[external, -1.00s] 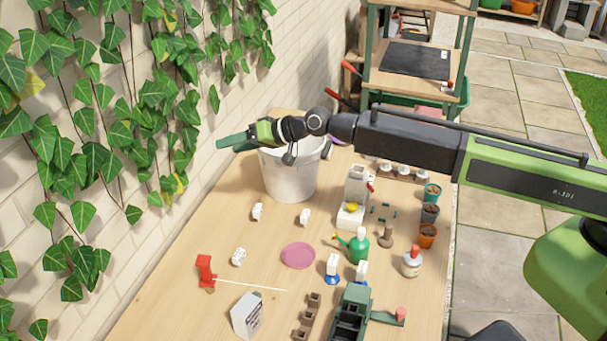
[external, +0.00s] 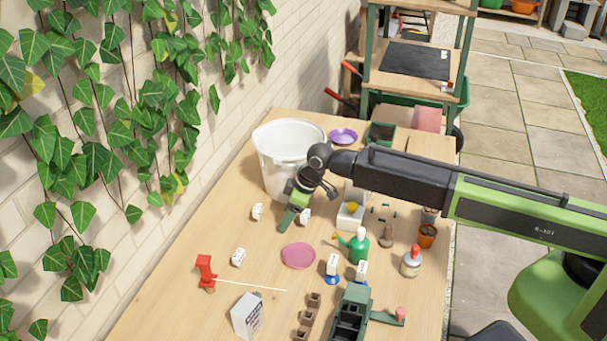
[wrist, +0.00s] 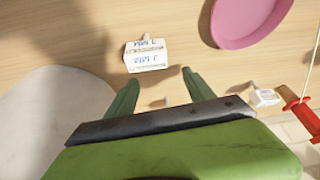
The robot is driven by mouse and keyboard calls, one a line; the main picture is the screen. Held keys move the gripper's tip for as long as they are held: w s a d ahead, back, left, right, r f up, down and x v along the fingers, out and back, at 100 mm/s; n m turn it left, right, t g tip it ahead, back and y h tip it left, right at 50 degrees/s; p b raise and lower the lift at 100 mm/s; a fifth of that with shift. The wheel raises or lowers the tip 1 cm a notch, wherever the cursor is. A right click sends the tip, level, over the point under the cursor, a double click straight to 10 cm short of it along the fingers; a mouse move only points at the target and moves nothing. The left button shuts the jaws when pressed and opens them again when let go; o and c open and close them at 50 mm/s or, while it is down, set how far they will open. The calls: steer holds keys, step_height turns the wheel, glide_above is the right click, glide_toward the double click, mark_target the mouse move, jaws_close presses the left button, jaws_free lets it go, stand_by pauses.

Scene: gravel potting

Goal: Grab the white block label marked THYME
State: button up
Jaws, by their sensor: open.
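Three small white block labels lie on the wooden table: one by my gripper (external: 305,217), one left of it (external: 257,211) and one nearer the front (external: 239,257). My gripper (external: 285,221) is open and low, next to the first block. In the wrist view my fingertips (wrist: 160,82) point toward a white block (wrist: 146,55) with blue lettering, just ahead and slightly left of centre. The lettering is too blurred to read surely as THYME. Another white block (wrist: 263,96) lies to the right. Nothing is between my fingers.
A white bucket (external: 280,150) stands just behind my gripper. A pink saucer (external: 298,256) lies in front. The table left of the saucer is mostly clear.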

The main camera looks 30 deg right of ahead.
mark_target(260, 208)
steer(key=w+a, duration=0.3)
steer(key=shift+a, duration=0.3)
steer(key=w+a, duration=0.1)
steer(key=a, duration=0.1)
steer(key=w+a, duration=0.1)
steer(key=w, duration=0.1)
steer(key=shift+a+f, duration=0.1)
steer(key=shift+a, duration=0.25)
steer(key=shift+s+f+b, duration=0.15)
steer(key=shift+f+b, duration=0.5)
steer(key=shift+b, duration=0.1)
steer(key=shift+r, duration=0.2)
jaws_close()
